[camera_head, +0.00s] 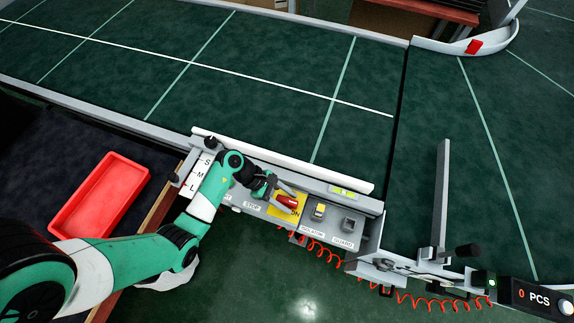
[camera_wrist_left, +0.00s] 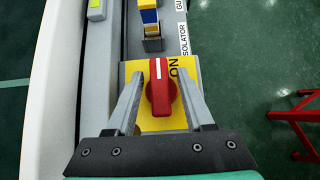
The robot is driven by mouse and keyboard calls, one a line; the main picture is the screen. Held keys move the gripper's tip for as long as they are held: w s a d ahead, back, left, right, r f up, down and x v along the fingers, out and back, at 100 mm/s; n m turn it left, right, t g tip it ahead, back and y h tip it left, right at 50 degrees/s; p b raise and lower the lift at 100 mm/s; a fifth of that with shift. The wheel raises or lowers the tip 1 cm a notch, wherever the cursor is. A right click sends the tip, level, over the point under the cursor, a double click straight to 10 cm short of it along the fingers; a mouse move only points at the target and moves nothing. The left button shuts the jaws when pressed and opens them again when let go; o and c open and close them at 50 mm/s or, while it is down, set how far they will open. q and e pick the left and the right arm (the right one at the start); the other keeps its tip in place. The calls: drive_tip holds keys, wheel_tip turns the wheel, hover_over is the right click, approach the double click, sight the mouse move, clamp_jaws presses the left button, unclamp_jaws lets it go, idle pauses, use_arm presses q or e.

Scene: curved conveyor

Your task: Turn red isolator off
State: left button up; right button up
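The red isolator (camera_head: 287,202) is a red rotary knob on a yellow plate on the control panel along the conveyor's near edge. In the left wrist view the red knob (camera_wrist_left: 160,88) has a white line running lengthwise, and "ON" shows on the yellow plate (camera_wrist_left: 180,74) to its right. My left gripper (camera_head: 281,197) is over the knob. In the left wrist view its fingers (camera_wrist_left: 160,98) are open, one on each side of the knob, with gaps between them and the knob. My right gripper is not in view.
Beside the isolator are a yellow-and-blue switch (camera_head: 319,210) and a grey guard switch (camera_head: 348,225). A white rail (camera_head: 320,172) runs behind the panel. A red tray (camera_head: 100,197) lies left. A red piece (camera_head: 473,46) is on the far conveyor. Red coiled cable (camera_head: 325,248) hangs in front.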

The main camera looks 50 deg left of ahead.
use_arm(q)
clamp_jaws()
